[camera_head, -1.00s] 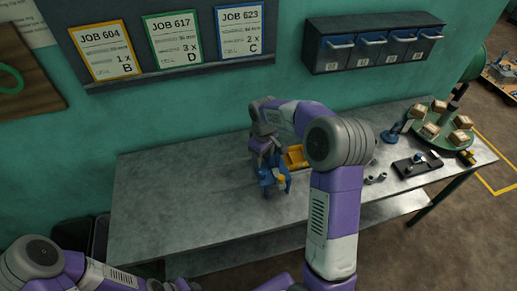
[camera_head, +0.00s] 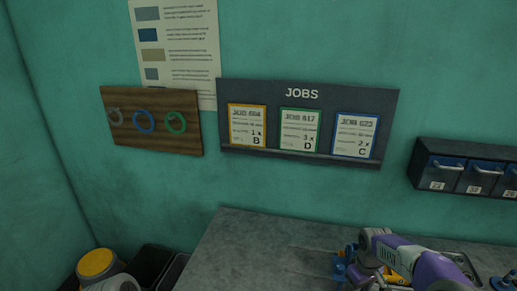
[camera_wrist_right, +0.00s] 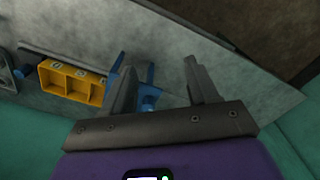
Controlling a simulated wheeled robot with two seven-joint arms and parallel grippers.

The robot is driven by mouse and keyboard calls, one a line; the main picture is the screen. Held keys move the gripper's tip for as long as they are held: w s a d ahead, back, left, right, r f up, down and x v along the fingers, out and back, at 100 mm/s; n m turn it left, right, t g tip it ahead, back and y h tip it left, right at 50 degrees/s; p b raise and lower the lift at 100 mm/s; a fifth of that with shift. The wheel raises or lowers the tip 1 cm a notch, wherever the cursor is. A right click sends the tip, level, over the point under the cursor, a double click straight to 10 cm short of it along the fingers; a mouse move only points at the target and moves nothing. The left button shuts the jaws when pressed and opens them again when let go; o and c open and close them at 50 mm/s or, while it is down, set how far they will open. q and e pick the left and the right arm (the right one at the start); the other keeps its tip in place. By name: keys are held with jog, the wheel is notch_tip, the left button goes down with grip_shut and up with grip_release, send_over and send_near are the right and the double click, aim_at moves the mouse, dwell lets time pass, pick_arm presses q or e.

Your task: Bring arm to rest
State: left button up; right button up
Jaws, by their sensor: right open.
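My right arm (camera_head: 425,265), purple and white, reaches in at the lower right of the head view, over the workbench (camera_head: 250,240). In the right wrist view my right gripper (camera_wrist_right: 160,72) has its two dark fingers spread wide, with nothing held between them. A blue fixture (camera_wrist_right: 149,92) stands beyond the fingers, in line with the gap; whether it touches them I cannot tell. It also shows beside the right arm in the head view (camera_head: 341,271). My left gripper is out of view.
A yellow compartment tray (camera_wrist_right: 70,82) lies left of the fingers in the right wrist view. A jobs board (camera_head: 306,170) with three cards, a wooden ring board (camera_head: 152,150) and drawers (camera_head: 470,178) hang on the wall. The bench's left part is bare.

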jog(key=s+a+f+y+b, duration=0.2)
jog(key=a+f+b, duration=0.3)
jog(key=f, duration=0.8)
pick_arm(q)
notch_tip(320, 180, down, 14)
jog(key=b, duration=0.9)
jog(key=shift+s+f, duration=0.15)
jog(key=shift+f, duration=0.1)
pick_arm(e)
jog(key=s+a+f+m, duration=0.2)
jog(key=s+a+f, duration=0.3)
jog(key=s+f, duration=0.2)
jog(key=s+a+f+m+y, duration=0.1)
jog(key=s+a+f+m, duration=0.1)
jog(key=s+a+f, duration=0.3)
jog(key=s+a+f+m+y, duration=0.1)
jog(key=s+a+f+m, duration=0.2)
jog(key=f, duration=1)
jog(key=s+a, duration=0.2)
jog(key=s, duration=0.3)
jog(key=shift+s+t, duration=0.3)
jog(key=shift+s, duration=0.1)
